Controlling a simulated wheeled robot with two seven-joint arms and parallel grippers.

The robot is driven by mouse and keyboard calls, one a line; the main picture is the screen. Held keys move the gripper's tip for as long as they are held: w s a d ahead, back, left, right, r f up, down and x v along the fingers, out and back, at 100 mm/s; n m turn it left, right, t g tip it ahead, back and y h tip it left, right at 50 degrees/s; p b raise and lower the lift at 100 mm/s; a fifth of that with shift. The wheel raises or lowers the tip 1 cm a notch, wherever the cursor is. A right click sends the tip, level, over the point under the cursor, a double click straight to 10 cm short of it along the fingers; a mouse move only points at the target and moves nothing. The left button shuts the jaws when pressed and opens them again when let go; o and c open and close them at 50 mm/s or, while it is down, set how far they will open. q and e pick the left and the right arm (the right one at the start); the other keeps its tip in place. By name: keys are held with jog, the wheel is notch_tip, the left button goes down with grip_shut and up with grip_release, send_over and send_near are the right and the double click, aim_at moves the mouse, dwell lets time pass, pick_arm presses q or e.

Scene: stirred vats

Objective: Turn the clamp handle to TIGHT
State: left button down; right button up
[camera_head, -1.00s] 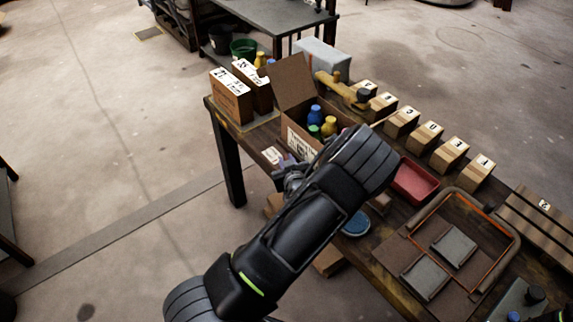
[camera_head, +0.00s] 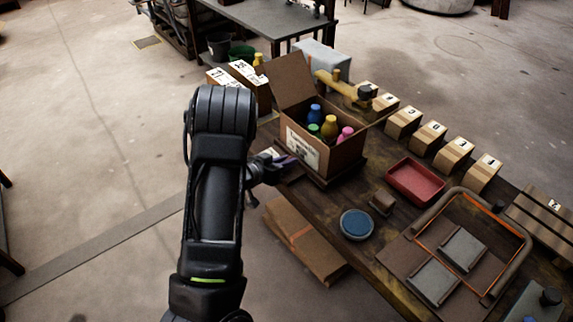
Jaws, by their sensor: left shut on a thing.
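My left gripper (camera_head: 272,170) is at the table's left edge, beside the open cardboard box. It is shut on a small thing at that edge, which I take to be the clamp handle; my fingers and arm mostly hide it. A small pale plate (camera_head: 268,153) lies just behind the gripper, its marking too small to read. My left arm comes up from the bottom and covers the floor left of the table. The handle's angle cannot be told. My right gripper is not in view.
The open box (camera_head: 306,157) with several coloured bottles stands close to the gripper. A red tray (camera_head: 415,181), a blue round dish (camera_head: 356,224) and an orange-lined frame (camera_head: 527,243) are farther right. Small numbered boxes (camera_head: 427,137) line the far edge. Flat cardboard (camera_head: 306,243) lies below the table.

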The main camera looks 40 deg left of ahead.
pick_arm(q)
jog(key=shift+r+m+g+h, duration=0.1)
jog(key=shift+m+g+h, duration=0.3)
jog(key=shift+m+h, duration=1.1)
jog(key=c, duration=1.4)
grip_release()
jog(key=shift+o, duration=0.2)
jog(key=v, duration=0.7)
jog(key=shift+s+a+b, duration=0.2)
jog(key=shift+s+b, duration=0.05)
jog(key=shift+b, duration=0.15)
